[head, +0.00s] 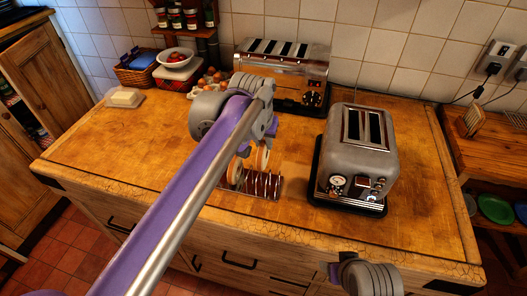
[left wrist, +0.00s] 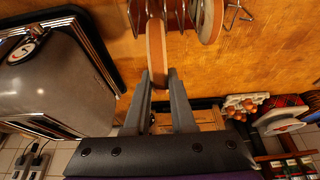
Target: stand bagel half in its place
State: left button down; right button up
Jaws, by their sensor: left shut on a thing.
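My left gripper (head: 264,135) is shut on a bagel half (head: 263,155), which is on edge over the wire rack (head: 264,185). In the left wrist view, the left gripper (left wrist: 158,80) pinches the pale, brown-rimmed bagel half (left wrist: 156,45) between its fingers. Its far edge is among the rack's wires (left wrist: 233,17); I cannot tell whether it touches the base. A second bagel half (head: 235,169) stands on edge in the rack, to the left of the held one. It also shows in the left wrist view (left wrist: 208,20). My right gripper (head: 338,270) is partly seen at the bottom; its fingers are unclear.
A grey toaster (head: 360,155) on a dark base stands close to the right of the rack. A larger chrome toaster (head: 285,70) is behind. A butter dish (head: 125,97), basket (head: 136,72) and bowl (head: 176,57) are at the left back. The counter's left part is clear.

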pick_arm(q)
jog(key=shift+r+p, duration=1.65)
jog(key=shift+r, duration=1.35)
notch_tip(320, 180, up, 5)
jog(key=p, duration=0.2)
jog(key=shift+w+r+p, duration=0.1)
jog(key=shift+p, duration=0.3)
pick_arm(e)
jog(key=w+r, duration=0.4)
jog(key=r, duration=0.5)
jog(key=shift+t, duration=0.4)
jog(key=shift+s, duration=0.1)
jog(key=shift+s, duration=0.1)
